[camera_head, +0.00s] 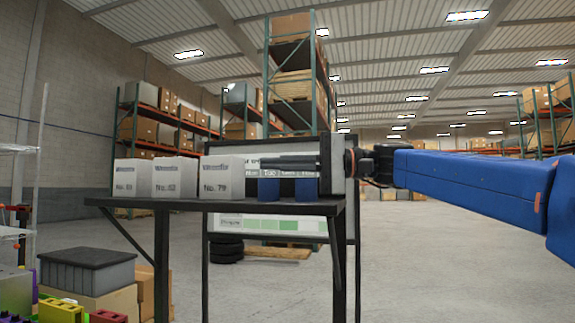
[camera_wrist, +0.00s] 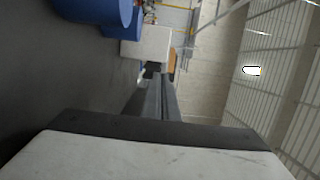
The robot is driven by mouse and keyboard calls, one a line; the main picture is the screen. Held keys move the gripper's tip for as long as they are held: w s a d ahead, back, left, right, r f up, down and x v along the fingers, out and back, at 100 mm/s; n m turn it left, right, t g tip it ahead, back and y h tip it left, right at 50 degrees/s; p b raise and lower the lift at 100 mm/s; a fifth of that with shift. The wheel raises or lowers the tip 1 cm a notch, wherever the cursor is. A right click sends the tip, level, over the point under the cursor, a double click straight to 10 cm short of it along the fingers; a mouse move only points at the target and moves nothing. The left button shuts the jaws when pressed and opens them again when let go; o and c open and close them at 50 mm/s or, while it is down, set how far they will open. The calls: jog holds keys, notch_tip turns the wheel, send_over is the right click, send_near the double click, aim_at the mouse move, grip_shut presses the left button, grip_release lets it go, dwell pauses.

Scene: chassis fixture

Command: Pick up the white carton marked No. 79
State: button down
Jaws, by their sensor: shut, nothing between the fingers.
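The white carton marked No. 79 (camera_head: 222,180) stands upright on a dark table (camera_head: 185,204), the rightmost of three white cartons. My gripper (camera_head: 264,161) reaches in from the right, with its dark fingers pointing left toward the carton's upper part. The fingers are shut and empty. In the wrist view the fingertips (camera_wrist: 153,70) lie close to a white carton (camera_wrist: 148,42), which seems to be the same one; its marking cannot be read there. I cannot tell whether the fingertips touch it.
Two blue cylinders (camera_head: 268,189) (camera_head: 305,189) stand on the table below my gripper, right of the carton. Two more white cartons, No. 82 (camera_head: 174,180) and one further left (camera_head: 132,180), stand beside it. A board (camera_head: 280,225) stands behind the table.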

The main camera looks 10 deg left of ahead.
aim_at(243, 162)
jog(key=shift+s+a, duration=0.2)
jog(key=shift+a, duration=1)
jog(key=shift+s+a, duration=0.2)
jog(key=shift+a, duration=1)
jog(key=shift+s+a, duration=0.1)
jog(key=shift+s, duration=1.7)
jog(key=shift+w, duration=0.1)
